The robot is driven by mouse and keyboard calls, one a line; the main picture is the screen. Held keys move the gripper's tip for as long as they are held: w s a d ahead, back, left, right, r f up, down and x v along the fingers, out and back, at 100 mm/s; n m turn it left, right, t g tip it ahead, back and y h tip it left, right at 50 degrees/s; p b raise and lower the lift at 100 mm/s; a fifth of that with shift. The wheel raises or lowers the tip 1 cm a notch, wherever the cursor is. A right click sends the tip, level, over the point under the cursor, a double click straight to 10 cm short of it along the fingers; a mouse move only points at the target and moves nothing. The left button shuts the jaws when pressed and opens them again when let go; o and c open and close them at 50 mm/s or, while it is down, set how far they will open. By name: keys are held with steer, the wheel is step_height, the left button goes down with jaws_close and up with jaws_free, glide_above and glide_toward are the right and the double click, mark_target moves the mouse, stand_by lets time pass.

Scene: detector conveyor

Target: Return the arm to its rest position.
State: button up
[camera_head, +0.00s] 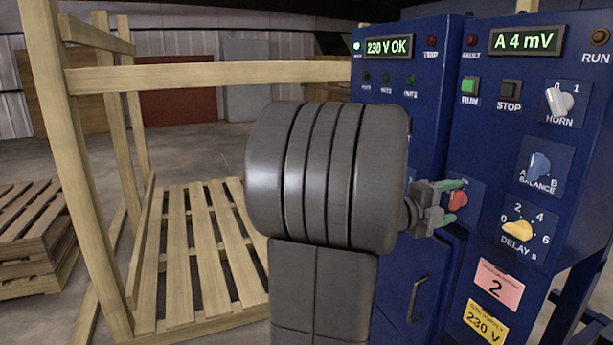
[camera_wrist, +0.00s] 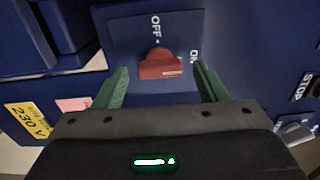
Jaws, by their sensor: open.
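My gripper (camera_head: 455,202) is at the front of the blue control cabinet (camera_head: 477,150), beside a red rotary switch (camera_head: 458,200). In the wrist view my gripper (camera_wrist: 158,92) is open, with its green fingers apart on either side of the red switch (camera_wrist: 160,65). The switch plate carries the words OFF and ON. The white mark on the knob points to the right, toward ON. The fingers look apart from the knob. In the head view my dark grey arm hides part of the cabinet to the left of the gripper.
The cabinet carries a HORN knob (camera_head: 560,101), a BALANCE knob (camera_head: 539,167), a yellow DELAY knob (camera_head: 516,231) and a lit green RUN button (camera_head: 469,86). Displays read 230 V OK and A 4 mV. A wooden crate frame (camera_head: 200,76) stands left; pallets (camera_head: 30,235) lie further left.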

steer(key=shift+w+d, duration=0.15)
steer(key=shift+d, duration=0.15)
steer(key=shift+a, duration=0.1)
